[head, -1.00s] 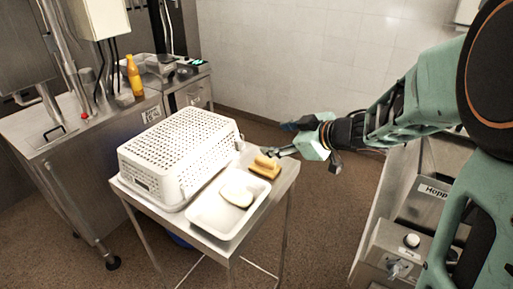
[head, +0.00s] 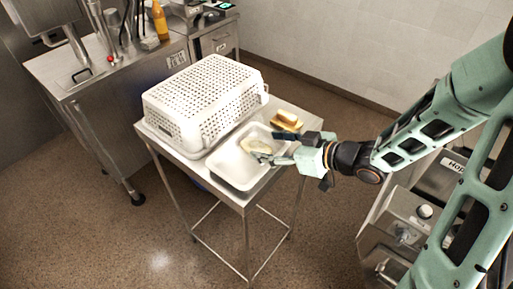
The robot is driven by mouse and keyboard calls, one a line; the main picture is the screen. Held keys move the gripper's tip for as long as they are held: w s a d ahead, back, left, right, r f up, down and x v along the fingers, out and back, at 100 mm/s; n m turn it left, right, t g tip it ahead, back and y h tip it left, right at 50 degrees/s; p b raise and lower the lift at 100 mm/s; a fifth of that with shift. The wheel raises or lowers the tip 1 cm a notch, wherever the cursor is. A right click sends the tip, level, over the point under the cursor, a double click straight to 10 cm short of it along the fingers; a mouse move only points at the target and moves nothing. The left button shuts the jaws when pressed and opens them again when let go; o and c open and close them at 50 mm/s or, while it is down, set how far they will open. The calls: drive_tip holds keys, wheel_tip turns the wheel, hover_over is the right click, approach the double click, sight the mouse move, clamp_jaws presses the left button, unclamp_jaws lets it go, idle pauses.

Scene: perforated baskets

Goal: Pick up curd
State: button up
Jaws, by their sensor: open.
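The curd (head: 257,146), a pale rounded lump, lies in a white shallow tray (head: 226,172) on a small steel table. My gripper (head: 270,146) is open and reaches in from the right over the tray. Its fingers are at the right side of the curd and hide part of it. I cannot tell whether they touch it.
A white perforated basket (head: 195,95) lies upside down to the left of the tray. A yellow-brown block (head: 287,121) sits just behind my gripper. An orange bottle (head: 160,22) stands on the steel counter behind. The floor in front of the table is clear.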

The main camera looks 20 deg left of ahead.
sight(256, 144)
drive_tip(key=shift+f+x, duration=0.15)
drive_tip(key=shift+x, duration=1.2)
drive_tip(key=shift+f+x, duration=0.15)
drive_tip(key=shift+x, duration=1.25)
drive_tip(key=shift+s+d, duration=0.1)
drive_tip(key=shift+d, duration=0.05)
drive_tip(key=shift+c, duration=0.3)
drive_tip(key=c, duration=1.3)
drive_tip(key=shift+r, duration=0.2)
